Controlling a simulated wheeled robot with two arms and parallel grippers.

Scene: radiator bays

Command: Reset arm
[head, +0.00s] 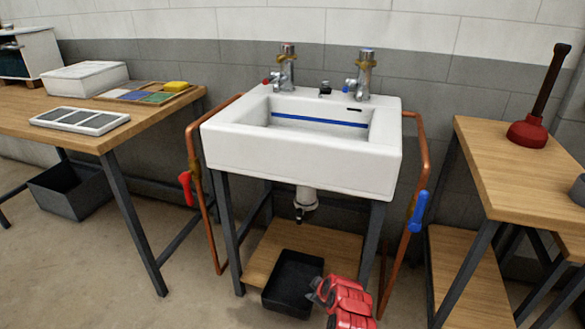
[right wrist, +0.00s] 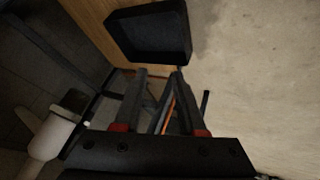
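My right gripper (head: 316,290) is low in front of the sink, beside the right edge of a black tray (head: 292,283); part of my red right arm shows behind it. In the right wrist view the gripper (right wrist: 160,72) has its two fingers apart, with nothing held between them. An orange-brown strip, perhaps a pipe, shows beyond the gap. The black tray also shows above the fingertips in that view (right wrist: 150,36); I cannot tell whether they touch it. My left gripper is not in view.
A white sink (head: 300,160) stands in the middle, with copper pipes bearing a red lever (head: 186,188) and a blue lever (head: 417,211) at its sides. A left table (head: 150,112) and a right table (head: 510,180) flank it. A red plunger (head: 528,131) stands on the right table.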

